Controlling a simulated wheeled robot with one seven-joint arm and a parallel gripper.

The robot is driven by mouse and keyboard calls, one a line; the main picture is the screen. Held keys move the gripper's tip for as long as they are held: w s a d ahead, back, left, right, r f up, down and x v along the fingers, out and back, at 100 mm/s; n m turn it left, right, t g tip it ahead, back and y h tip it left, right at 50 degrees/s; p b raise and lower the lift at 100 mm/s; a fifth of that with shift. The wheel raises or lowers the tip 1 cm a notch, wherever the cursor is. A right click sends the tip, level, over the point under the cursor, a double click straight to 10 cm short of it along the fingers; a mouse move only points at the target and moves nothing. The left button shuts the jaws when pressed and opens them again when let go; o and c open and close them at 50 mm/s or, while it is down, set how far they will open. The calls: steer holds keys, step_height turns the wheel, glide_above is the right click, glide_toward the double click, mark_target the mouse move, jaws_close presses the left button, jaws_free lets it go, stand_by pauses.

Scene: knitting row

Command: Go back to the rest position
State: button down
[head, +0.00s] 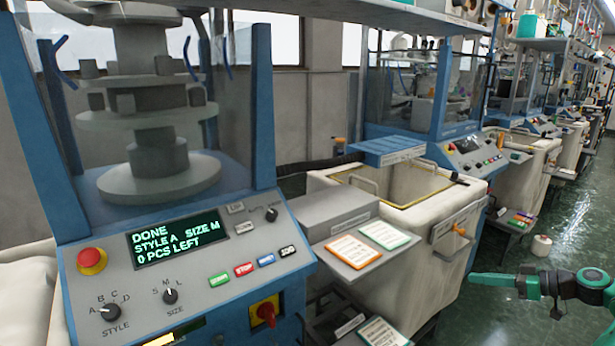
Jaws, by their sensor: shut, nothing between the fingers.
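My gripper (472,278) shows at the lower right, at the left end of my green and dark arm. It points left over the green floor of the aisle, in front of the cream bin. It is shut and holds nothing. It appears apart from the bin and the machines. The rest of my arm runs off the right and bottom edges.
The near knitting machine's panel (185,255) fills the left; its display (177,238) reads DONE, STYLE A, SIZE M, 0 PCS LEFT. A cream bin (400,270) stands beside it, with orange and green cards on a shelf. More machines recede right. The aisle floor (510,250) is mostly clear.

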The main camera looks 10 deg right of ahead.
steer(key=s+a+r+m+g+h, duration=0.1)
steer(key=s+a+r+g+h, duration=0.1)
steer(key=a+g, duration=0.35)
steer(key=s+a+r+m+g+h, duration=0.1)
steer(key=s+a+g, duration=0.15)
steer(key=a, duration=0.55)
steer(key=s+a+r+m+g+h, duration=0.1)
steer(key=s+a+r+m, duration=0.3)
steer(key=s, duration=0.6)
steer(key=s+a+r+m+g+h, duration=0.2)
steer(key=s+a+r+m+h, duration=0.2)
steer(key=s, duration=0.6)
step_height(320, 180, up, 2)
steer(key=a, duration=0.2)
steer(key=shift+a+m, duration=0.3)
steer(key=shift+m, duration=0.1)
steer(key=shift+w+f, duration=0.2)
steer(key=shift+w, duration=0.35)
